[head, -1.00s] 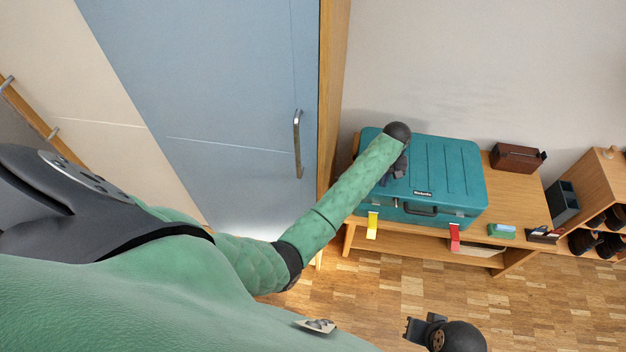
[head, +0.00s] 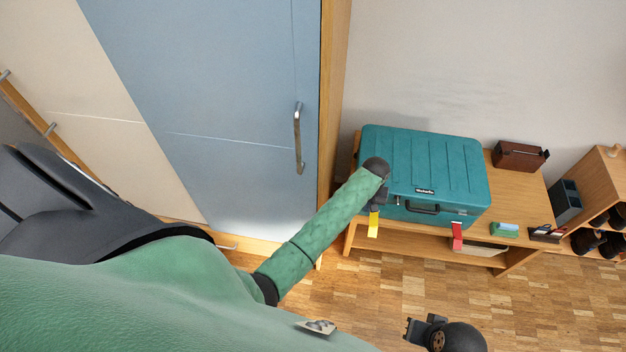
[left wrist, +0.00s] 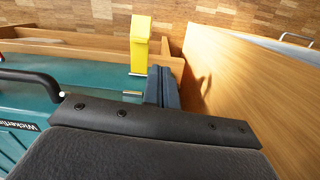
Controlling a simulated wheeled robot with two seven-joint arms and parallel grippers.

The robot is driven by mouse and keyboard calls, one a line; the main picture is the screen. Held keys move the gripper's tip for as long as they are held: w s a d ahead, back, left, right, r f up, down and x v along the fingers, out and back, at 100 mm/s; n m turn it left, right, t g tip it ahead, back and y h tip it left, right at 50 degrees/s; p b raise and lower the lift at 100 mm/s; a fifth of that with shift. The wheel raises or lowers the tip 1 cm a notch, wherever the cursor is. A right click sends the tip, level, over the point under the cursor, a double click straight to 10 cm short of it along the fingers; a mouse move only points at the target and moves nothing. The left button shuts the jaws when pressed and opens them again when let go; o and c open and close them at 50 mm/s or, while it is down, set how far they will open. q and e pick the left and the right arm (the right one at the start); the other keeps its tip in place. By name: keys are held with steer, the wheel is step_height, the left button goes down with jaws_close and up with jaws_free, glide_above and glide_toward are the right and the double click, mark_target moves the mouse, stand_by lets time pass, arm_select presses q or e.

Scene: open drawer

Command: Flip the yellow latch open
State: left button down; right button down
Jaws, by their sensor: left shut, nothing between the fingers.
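A teal case (head: 440,165) lies on a wooden bench, with a black handle (head: 424,208) on its front side. The yellow latch (head: 373,226) hangs at the case's front left, and a red latch (head: 457,236) hangs at its front right. My left gripper (head: 378,204) is shut and empty at the case's front left, just above the yellow latch in the head view. In the left wrist view the yellow latch (left wrist: 139,45) sticks out past the case edge, close to the finger tips (left wrist: 162,88); contact cannot be told. My right gripper (head: 412,328) is low at the bottom, its jaws unclear.
A blue cabinet door and wooden side panel (head: 333,110) stand close left of the case. The bench (head: 525,195) also holds a brown box (head: 520,156) and a green item (head: 504,229). A shelf (head: 600,190) stands at right. The floor in front is clear.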

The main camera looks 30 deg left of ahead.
arm_select(q)
steer(key=s+a+f+m+t+b, duration=0.1)
steer(key=s+a+f+m+b, duration=0.1)
steer(key=s+f, duration=1.2)
steer(key=s+a+f+m+t+b, duration=0.1)
steer(key=s+a+f+m+b, duration=0.1)
steer(key=s+f, duration=1.2)
steer(key=shift+s+a+f+b, duration=0.3)
steer(key=shift+s+f+b, duration=0.05)
steer(key=shift+s, duration=0.45)
